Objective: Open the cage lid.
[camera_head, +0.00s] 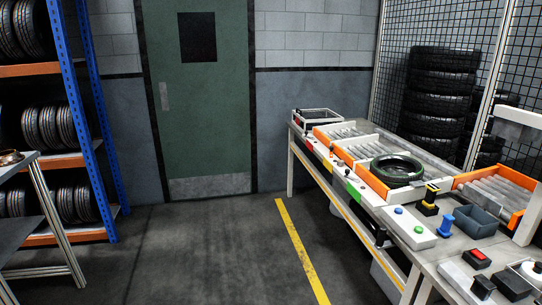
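No part clearly recognisable as a cage lid shows. A low white-framed box (316,117) with a dark top stands at the far end of the conveyor table; I cannot tell whether it is the cage or whether a lid on it is open or shut. A tall wire mesh fence (438,32) stands behind the conveyor on the right. Neither of my grippers is in view.
The conveyor table (341,182) runs along the right, with a tyre (397,168), buttons and a grey bin (475,221). A tyre stack (437,95) stands behind it. A tyre rack (85,120) and metal table (45,195) are left. The floor (205,245) before the green door (205,95) is clear.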

